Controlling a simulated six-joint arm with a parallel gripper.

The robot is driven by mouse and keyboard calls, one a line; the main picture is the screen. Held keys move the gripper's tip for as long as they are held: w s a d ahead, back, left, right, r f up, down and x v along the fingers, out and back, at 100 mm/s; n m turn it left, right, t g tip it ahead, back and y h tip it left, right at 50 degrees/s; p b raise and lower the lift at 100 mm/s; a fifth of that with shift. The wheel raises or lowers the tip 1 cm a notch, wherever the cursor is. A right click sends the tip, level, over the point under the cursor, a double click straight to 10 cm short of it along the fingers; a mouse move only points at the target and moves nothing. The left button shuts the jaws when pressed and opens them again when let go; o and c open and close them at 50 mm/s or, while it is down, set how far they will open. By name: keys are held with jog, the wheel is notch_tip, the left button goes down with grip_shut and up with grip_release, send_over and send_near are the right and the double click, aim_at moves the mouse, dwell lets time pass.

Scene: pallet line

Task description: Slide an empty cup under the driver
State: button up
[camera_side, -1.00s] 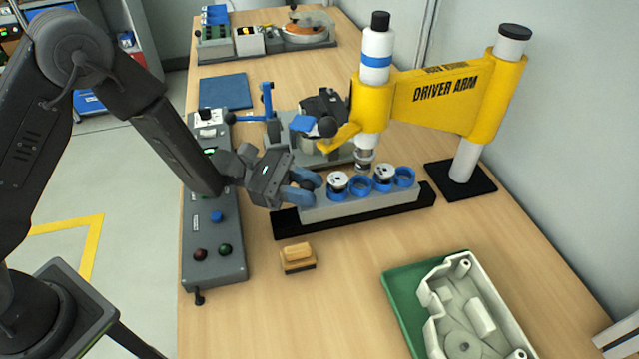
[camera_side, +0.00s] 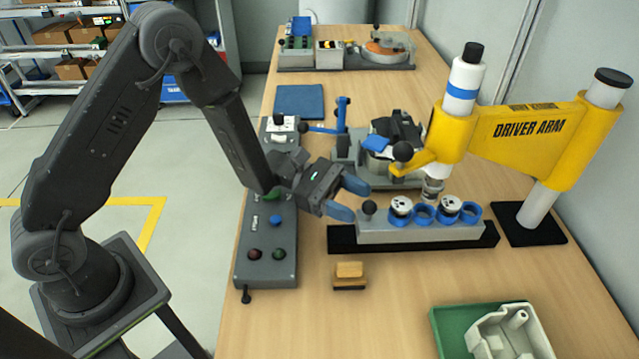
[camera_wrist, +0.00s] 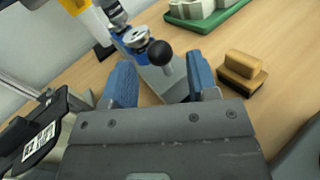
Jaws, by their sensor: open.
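A grey cup slide (camera_side: 385,233) sits on a black rail (camera_side: 342,240), with a black ball knob (camera_side: 369,207) at its left end. It carries a row of blue cups. The first cup (camera_side: 401,212) and third cup (camera_side: 449,209) hold white-topped pieces; the second cup (camera_side: 424,215) and the fourth cup (camera_side: 472,212) look empty. The driver (camera_side: 432,188) hangs from the yellow driver arm, about over the second cup. My gripper (camera_side: 350,198) is open just left of the knob. In the wrist view, the knob (camera_wrist: 160,52) shows between and beyond my blue fingers (camera_wrist: 160,66).
A wooden-topped block (camera_side: 349,272) lies in front of the rail. A green tray (camera_side: 447,322) with a grey housing is at front right. A control box (camera_side: 268,240) stands at left, below my arm. A dark fixture (camera_side: 395,140) stands behind the slide. The table between is clear.

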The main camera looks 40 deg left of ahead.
jog(key=s+a, duration=0.2)
jog(key=a, duration=0.8)
jog(key=s+d+r+m+g+y, duration=0.3)
jog(key=s+r+m+g+y, duration=0.35)
jog(key=s+r+m, duration=0.35)
jog(key=s+a+r+m+t+y, duration=0.5)
jog(key=s+a+m+t+y, duration=0.3)
jog(key=y, duration=0.3)
jog(key=shift+s+a+r+t, duration=0.35)
jog(key=shift+s+a+r, duration=0.05)
jog(key=shift+s, duration=0.1)
